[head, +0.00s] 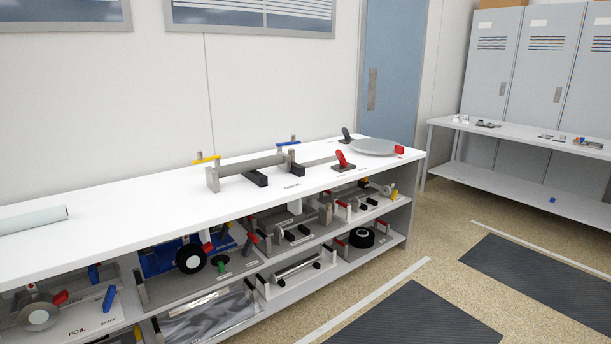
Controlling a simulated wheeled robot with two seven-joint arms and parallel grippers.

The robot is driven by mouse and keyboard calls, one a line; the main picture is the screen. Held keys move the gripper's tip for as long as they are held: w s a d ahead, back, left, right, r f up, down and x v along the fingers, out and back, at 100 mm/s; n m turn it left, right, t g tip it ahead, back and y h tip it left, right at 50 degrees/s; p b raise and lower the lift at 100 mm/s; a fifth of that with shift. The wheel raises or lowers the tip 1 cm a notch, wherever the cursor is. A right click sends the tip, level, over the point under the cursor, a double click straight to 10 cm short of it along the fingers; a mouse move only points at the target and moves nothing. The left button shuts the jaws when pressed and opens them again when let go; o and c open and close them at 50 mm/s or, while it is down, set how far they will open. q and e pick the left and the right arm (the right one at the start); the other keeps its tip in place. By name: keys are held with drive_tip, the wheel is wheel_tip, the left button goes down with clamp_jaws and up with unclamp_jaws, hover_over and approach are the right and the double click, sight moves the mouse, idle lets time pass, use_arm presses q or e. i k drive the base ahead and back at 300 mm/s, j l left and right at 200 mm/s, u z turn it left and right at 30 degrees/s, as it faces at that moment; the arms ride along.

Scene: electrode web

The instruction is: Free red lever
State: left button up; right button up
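A red lever (342,157) stands tilted on a small dark base (343,167) near the front edge of the white bench top, right of the middle. A black lever (346,134) stands behind it, toward the wall. Other red handles show on the shelves below, such as one at the shelf's left (60,297); I cannot tell which one the task means. Neither of my grippers is in view.
A grey disc (374,146) with a red block (399,150) lies at the bench's right end. A pale roll (32,219) lies at the left. The bench top (130,211) between is clear. Dark mats (411,317) lie on the floor. A second table (515,132) stands before lockers.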

sight(342, 159)
drive_tip(key=i+j+z, duration=0.15)
drive_tip(key=i, duration=0.35)
drive_tip(key=i+z, duration=0.15)
drive_tip(key=i, duration=0.4)
drive_tip(key=j, duration=0.05)
